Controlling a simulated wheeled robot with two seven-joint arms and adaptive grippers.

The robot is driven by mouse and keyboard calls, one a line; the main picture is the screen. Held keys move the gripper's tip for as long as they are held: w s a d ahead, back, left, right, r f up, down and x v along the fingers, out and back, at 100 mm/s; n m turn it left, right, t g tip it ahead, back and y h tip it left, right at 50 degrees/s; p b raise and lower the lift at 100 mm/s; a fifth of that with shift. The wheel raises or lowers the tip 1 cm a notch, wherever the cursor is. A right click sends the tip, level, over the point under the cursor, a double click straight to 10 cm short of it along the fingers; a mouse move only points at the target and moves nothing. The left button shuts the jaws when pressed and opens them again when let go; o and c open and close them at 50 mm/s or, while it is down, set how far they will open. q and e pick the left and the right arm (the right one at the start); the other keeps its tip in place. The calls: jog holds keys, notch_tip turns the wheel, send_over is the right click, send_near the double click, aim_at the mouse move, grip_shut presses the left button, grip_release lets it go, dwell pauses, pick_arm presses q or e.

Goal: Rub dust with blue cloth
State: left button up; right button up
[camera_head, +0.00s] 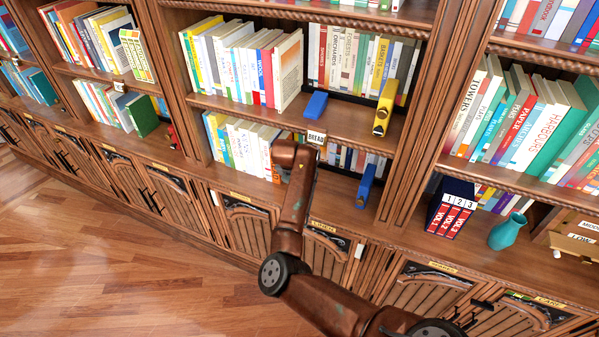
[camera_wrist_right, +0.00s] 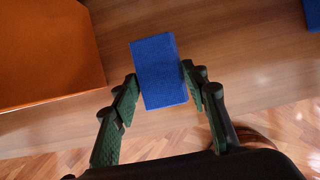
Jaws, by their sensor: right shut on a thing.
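In the right wrist view, my right gripper (camera_wrist_right: 160,90) has its two green fingers closed on the sides of a blue rectangular piece with a rough, cloth-like face, the blue cloth (camera_wrist_right: 158,68). The cloth is over a brown wooden surface (camera_wrist_right: 225,55); I cannot tell whether it touches it. In the head view, my right arm (camera_head: 295,205) reaches up to the middle bookcase bay, and its gripper and the cloth are hidden behind it. I cannot make out dust in either view. My left gripper is not in view.
An orange flat-sided thing (camera_wrist_right: 45,55) is left of the cloth. A blue item (camera_head: 366,187) lies on the lower shelf right of my arm; another blue item (camera_head: 315,105) and a yellow one (camera_head: 384,108) sit above. A teal vase (camera_head: 508,232) stands right.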

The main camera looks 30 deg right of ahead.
jog(key=shift+w+a+r+p, duration=0.15)
jog(key=shift+r+p, duration=0.1)
jog(key=shift+r, duration=0.25)
jog(key=shift+w+a+r+p, duration=0.1)
jog(key=shift+a+r+p, duration=0.1)
jog(key=shift+r, duration=0.6)
jog(key=shift+s+d+r+p, duration=0.1)
jog(key=shift+d+r+p, duration=0.05)
jog(key=shift+r+p, duration=0.95)
jog(key=shift+r, duration=0.15)
